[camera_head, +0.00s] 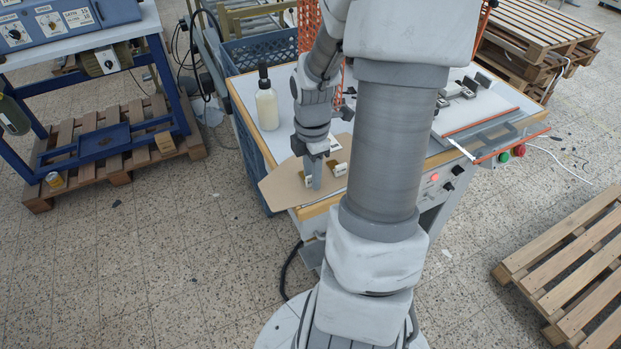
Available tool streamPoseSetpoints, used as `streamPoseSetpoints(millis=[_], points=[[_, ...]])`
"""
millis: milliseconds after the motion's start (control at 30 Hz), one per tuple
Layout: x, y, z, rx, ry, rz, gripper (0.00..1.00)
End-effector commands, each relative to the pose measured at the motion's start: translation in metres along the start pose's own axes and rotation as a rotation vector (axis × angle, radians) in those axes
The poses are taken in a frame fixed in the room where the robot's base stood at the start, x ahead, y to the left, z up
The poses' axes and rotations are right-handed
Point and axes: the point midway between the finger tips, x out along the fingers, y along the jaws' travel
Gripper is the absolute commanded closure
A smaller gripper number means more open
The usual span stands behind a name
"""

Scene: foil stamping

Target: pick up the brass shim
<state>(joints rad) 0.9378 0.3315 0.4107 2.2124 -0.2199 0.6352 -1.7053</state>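My gripper (314,178) points down over a tan board (283,187) at the near left corner of the work table. Its fingers are seen nearly edge-on, so the gap between them cannot be judged. Small pale pieces lie on the board close around the fingers, one right of them (340,169) and one beside the fingertips (309,182). I cannot make out the brass shim for certain; a small brownish patch shows between the fingers and the right piece. My own arm hides the middle of the table.
A cream bottle with a black cap (267,106) stands on the table (244,88), left of and behind my gripper. A press fixture (462,88) sits at the right. Blue crates (262,50) stand behind.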

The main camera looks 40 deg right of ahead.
Motion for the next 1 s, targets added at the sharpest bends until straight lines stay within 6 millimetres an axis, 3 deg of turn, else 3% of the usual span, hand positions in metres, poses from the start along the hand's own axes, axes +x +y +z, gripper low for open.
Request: streamPoseSetpoints(millis=[33, 200, 733, 867, 1000], points=[[0.000, 0.000, 0.000, 0.000, 0.000, 0.000, 0.73], [0.000, 0.000, 0.000, 0.001, 0.000, 0.000, 1.00], [-0.003, 0.000, 0.000, 0.001, -0.001, 0.001, 1.00], [-0.013, 0.001, 0.001, 0.003, -0.001, 0.003, 1.00], [-0.035, 0.001, 0.001, 0.003, -0.003, 0.004, 1.00]])
